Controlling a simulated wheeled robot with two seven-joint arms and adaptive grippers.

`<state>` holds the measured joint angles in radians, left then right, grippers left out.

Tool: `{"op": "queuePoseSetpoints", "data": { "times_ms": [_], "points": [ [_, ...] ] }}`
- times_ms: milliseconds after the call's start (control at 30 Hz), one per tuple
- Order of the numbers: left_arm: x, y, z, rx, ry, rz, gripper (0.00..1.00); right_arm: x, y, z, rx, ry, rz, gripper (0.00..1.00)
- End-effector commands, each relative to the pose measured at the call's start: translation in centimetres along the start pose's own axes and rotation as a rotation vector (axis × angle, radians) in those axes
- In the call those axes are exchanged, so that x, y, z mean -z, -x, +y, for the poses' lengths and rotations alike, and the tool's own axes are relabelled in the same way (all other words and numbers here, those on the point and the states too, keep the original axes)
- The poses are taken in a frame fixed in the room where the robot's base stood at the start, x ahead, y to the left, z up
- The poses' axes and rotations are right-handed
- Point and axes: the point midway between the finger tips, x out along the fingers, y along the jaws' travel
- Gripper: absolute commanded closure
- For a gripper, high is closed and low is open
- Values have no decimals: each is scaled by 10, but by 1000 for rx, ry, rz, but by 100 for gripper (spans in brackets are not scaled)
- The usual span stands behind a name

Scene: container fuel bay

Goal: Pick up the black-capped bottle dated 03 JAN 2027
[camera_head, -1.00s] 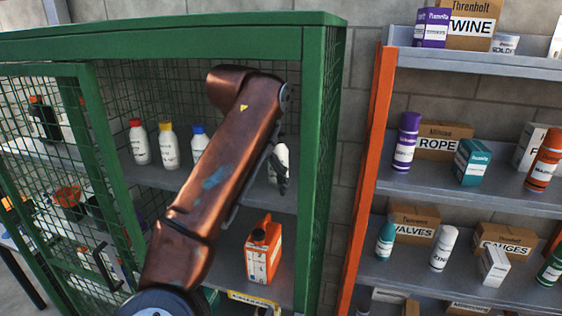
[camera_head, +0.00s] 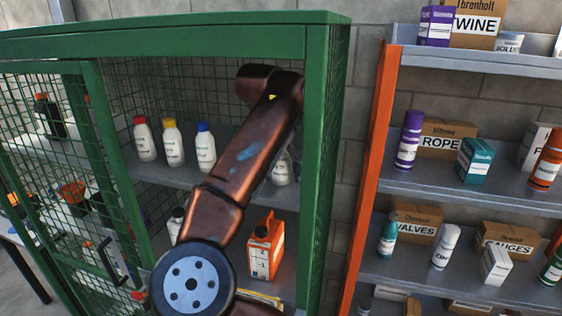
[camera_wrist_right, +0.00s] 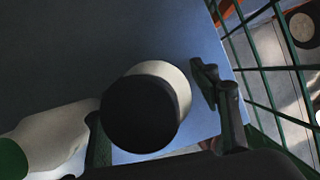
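In the right wrist view a white bottle with a black cap (camera_wrist_right: 140,112) is seen from its cap end, between the two fingers of my right gripper (camera_wrist_right: 158,112). The fingers stand apart on either side of it, and I see no clear grip. Its date label is not visible. In the head view my right arm reaches into the green cage and hides the gripper. A white bottle (camera_head: 282,170) shows partly behind the arm, its cap hidden. Another dark-capped bottle (camera_head: 177,222) stands lower, partly covered. My left gripper is not in view.
A green-capped bottle (camera_wrist_right: 50,140) is close beside the left finger. Red-, yellow- and blue-capped bottles (camera_head: 145,140) stand on the cage shelf. An orange jug (camera_head: 265,248) is below. Green mesh (camera_wrist_right: 270,75) bounds the right side. An orange-posted rack (camera_head: 375,160) stands outside.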

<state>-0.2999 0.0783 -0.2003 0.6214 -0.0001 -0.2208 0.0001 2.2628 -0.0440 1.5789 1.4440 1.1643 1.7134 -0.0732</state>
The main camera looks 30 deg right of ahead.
Motion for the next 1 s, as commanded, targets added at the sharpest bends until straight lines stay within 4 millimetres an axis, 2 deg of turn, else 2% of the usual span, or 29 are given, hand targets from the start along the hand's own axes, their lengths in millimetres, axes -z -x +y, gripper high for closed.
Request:
{"op": "queuePoseSetpoints", "data": {
  "times_ms": [67,700,1000],
  "points": [
    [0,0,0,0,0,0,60,0,0,0,0,-1,0,51],
    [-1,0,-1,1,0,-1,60,0,0,0,0,-1,0,95],
    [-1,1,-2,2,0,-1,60,-1,2,0,0,-1,-1,95]
  ]
}}
